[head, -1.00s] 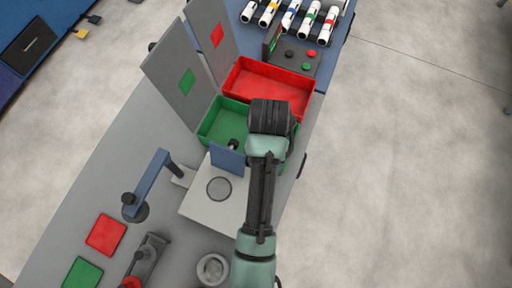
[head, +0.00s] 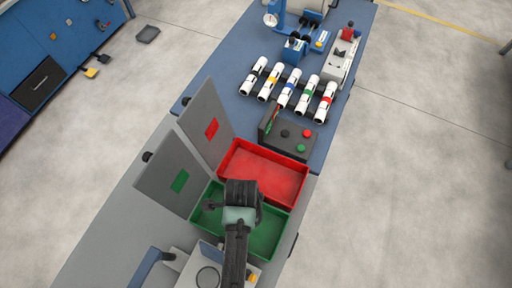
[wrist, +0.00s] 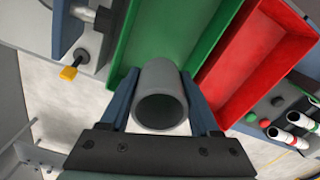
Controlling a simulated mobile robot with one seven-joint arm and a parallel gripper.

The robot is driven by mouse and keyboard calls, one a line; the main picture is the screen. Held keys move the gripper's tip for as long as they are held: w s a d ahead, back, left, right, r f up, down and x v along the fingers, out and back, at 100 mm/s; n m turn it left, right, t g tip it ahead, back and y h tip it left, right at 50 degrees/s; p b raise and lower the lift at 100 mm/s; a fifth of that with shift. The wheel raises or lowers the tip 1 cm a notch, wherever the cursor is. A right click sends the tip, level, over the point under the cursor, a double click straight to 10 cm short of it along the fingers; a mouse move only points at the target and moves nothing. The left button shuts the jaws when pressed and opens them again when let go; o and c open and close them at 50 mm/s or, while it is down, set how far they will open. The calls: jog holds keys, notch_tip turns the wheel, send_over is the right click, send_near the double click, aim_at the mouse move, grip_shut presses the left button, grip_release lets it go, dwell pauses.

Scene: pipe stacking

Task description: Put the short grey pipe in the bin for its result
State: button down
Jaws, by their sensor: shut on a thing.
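The short grey pipe (wrist: 160,72) is in the wrist view, its open end facing the camera. My gripper (wrist: 159,78) is shut on it, one blue finger on each side. In the wrist view the pipe overlaps the edges of the green bin (wrist: 128,45) and is left of the red bin (wrist: 232,75). In the head view my wrist is over the green bin (head: 265,240), near the edge it shares with the red bin (head: 229,160). My arm hides the gripper and pipe there. Both bins look empty where visible.
Grey panels with a green mark (head: 165,165) and a red mark (head: 205,110) stand left of the bins. A button box (head: 290,140) is beyond the red bin. Several white banded pipes (head: 290,92) lie farther back. A blue bracket (head: 145,268) stands front left.

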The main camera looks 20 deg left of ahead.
jog(key=shift+m, duration=0.3)
jog(key=shift+a+f+b, duration=0.1)
jog(key=shift+f+b, duration=5.25)
jog(key=shift+f, duration=1.05)
jog(key=shift+f+b, duration=0.35)
jog(key=shift+f, duration=0.25)
jog(key=shift+c, duration=0.2)
grip_release()
jog(key=shift+r, duration=0.1)
notch_tip(320, 180, up, 13)
